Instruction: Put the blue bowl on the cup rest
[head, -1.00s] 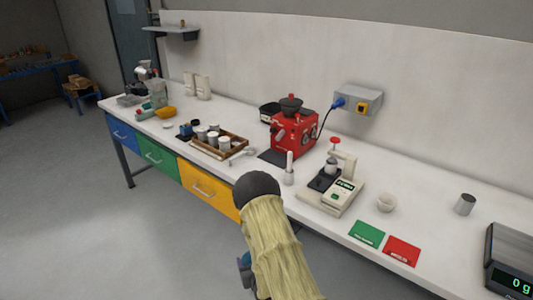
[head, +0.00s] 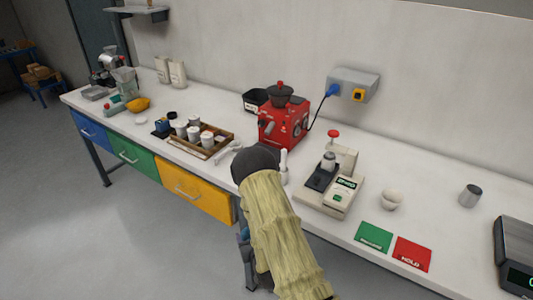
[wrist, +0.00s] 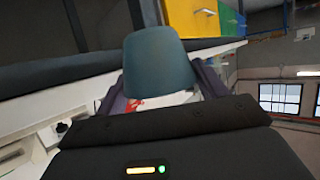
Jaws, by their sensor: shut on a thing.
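The blue bowl (wrist: 158,65) fills the middle of the wrist view, dull teal and smooth. My gripper (wrist: 160,85) is shut on it, with a dark finger on each side. In the head view my sleeved arm hides the gripper, and I cannot make out the bowl there. I cannot tell for sure which part is the cup rest. A red machine (head: 284,122) stands on the bench, its lower front partly behind my arm. Right of it, a beige device (head: 340,190) has a dark plate (head: 322,178) with a small metal cup on it.
Left of my arm are a wooden tray of cups (head: 205,152) and a yellow bowl (head: 138,104). To the right lie a white bowl (head: 391,200), green card (head: 374,237), red card (head: 412,254), metal cylinder (head: 470,195) and scale (head: 515,255). A white pestle-like object stands by my arm.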

